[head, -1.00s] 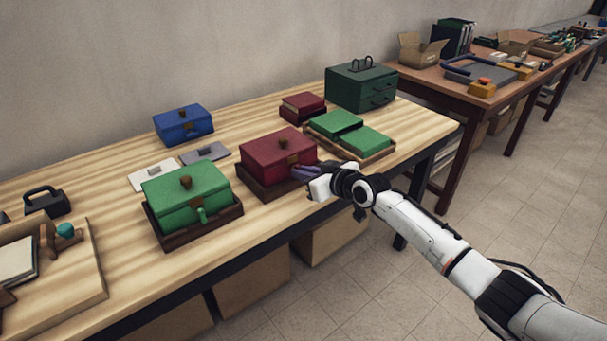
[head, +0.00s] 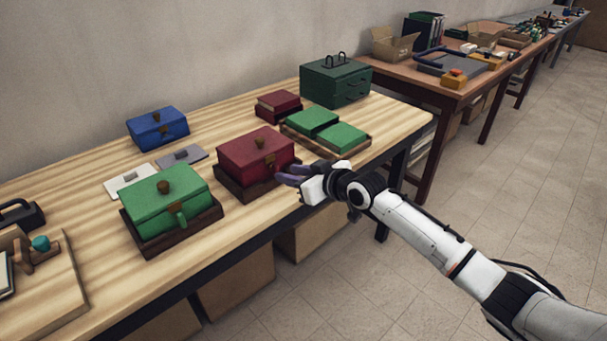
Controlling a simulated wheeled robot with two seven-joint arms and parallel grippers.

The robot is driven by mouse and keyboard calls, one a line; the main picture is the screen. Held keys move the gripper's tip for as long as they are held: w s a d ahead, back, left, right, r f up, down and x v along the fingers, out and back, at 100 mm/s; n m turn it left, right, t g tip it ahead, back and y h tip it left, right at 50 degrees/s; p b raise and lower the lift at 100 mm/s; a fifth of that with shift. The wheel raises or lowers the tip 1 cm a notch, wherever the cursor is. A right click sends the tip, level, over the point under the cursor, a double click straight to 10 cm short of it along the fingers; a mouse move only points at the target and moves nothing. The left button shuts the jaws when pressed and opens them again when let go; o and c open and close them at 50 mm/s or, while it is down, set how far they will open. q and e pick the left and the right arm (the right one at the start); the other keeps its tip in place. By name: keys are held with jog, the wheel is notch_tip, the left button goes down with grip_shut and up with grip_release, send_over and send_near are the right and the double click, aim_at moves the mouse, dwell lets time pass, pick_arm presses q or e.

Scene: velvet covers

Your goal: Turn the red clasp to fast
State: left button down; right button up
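My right gripper (head: 282,177) is just in front of and to the right of the clasp. Its purple fingers look apart, with nothing seen between them, and they appear clear of the clasp. My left gripper is not in view.
A green box (head: 165,197) in a tray stands to the left, a blue box (head: 158,128) behind it. A dark green cabinet (head: 335,82) stands at the back.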

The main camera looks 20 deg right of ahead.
jog(key=shift+v, duration=2.75)
jog(key=s+a+f+g, duration=0.1)
jog(key=s+a+f, duration=0.2)
jog(key=s+f, duration=0.35)
jog(key=s+a+f+g, duration=0.1)
jog(key=s+a+f, duration=0.2)
jog(key=s+f, duration=0.4)
jog(key=s+a+f+m+g+h, duration=0.1)
jog(key=s+f, duration=0.5)
jog(key=s, duration=0.4)
jog(key=s+a+f+m+g+h, duration=0.1)
jog(key=s+f, duration=0.5)
jog(key=s, duration=0.5)
jog(key=shift+s, duration=0.25)
